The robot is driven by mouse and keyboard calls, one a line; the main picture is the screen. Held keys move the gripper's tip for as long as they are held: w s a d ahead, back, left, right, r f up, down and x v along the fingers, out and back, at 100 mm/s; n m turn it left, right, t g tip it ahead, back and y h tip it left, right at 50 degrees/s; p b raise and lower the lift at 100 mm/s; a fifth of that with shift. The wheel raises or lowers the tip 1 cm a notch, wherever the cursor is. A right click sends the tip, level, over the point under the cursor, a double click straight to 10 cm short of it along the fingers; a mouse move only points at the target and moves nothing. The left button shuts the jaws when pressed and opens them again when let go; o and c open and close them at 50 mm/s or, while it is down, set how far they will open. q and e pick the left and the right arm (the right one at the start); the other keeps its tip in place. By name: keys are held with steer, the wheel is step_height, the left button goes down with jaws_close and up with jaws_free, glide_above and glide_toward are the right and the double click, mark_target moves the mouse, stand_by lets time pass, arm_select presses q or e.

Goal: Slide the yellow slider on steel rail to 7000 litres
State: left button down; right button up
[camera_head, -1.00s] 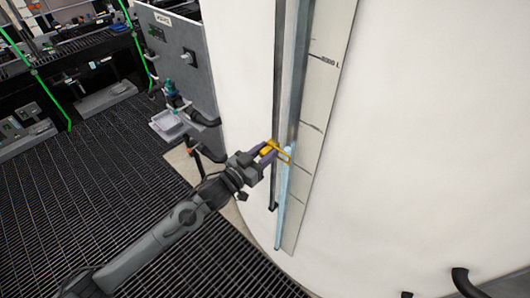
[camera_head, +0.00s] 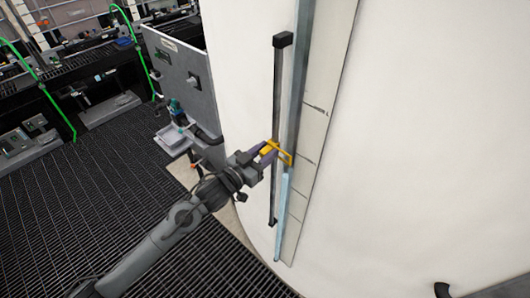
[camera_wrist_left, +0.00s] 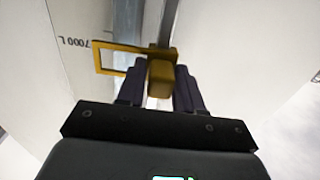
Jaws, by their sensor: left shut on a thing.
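The yellow slider (camera_head: 269,149) sits partway along the upright dark rail (camera_head: 277,95) on the white tank (camera_head: 420,130). Its yellow window frame reaches right, across the gauge tube, towards the scale strip (camera_head: 316,88). My left gripper (camera_head: 266,152) is shut on the slider block; the left wrist view shows the block (camera_wrist_left: 161,78) between both fingers. There, an upside-down "7000 L" label (camera_wrist_left: 75,43) lies just beyond the outer end of the window frame, close to its level. Pale blue liquid (camera_head: 283,210) shows in the tube below the slider. My right gripper is out of view.
A grey control panel (camera_head: 184,90) stands left of the tank, with a teal valve and dark pipe below it. Dark floor grating (camera_head: 90,190) lies to the left. The rail above the slider is clear up to its black end cap (camera_head: 283,40).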

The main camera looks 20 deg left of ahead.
arm_select(q)
steer(key=c, duration=0.9)
jaws_free()
steer(key=shift+s+a+f, duration=0.15)
steer(key=shift+s+a, duration=0.05)
steer(key=shift+s, duration=0.25)
steer(key=shift+b+v, duration=1.25)
steer(key=shift+v, duration=3.7)
